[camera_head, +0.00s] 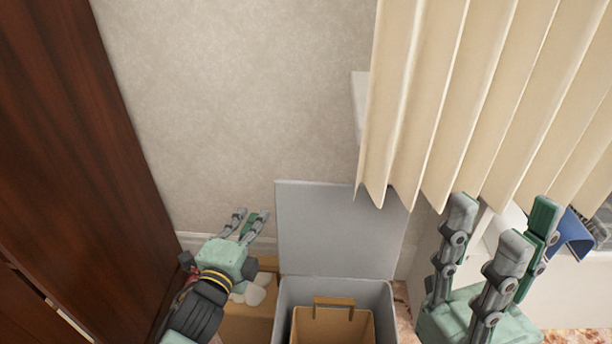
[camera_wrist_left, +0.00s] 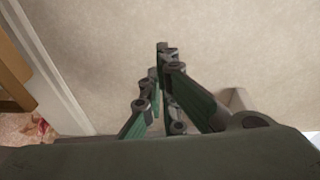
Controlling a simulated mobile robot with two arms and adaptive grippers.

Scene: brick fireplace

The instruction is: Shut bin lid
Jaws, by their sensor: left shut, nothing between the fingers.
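A grey bin (camera_head: 385,296) stands at the bottom centre of the head view. Its flat grey lid (camera_head: 342,228) is open and stands upright at the back, in front of the wall. A brown inner container (camera_head: 333,324) with a handle sits inside the bin. My left gripper (camera_head: 248,222) is left of the lid, apart from it, with its fingers pointing to the back wall. It also shows in the left wrist view (camera_wrist_left: 160,75), shut and empty. My right gripper (camera_head: 497,226) is open and empty, right of the bin, with its fingers pointing up.
A brown box (camera_head: 246,326) with white pieces (camera_head: 250,292) is beside the bin, partly hidden by my left arm. A dark wooden panel (camera_head: 70,150) rises at left. A cream curtain (camera_head: 470,90) hangs above right, near the lid's top corner. A blue object (camera_head: 573,232) lies far right.

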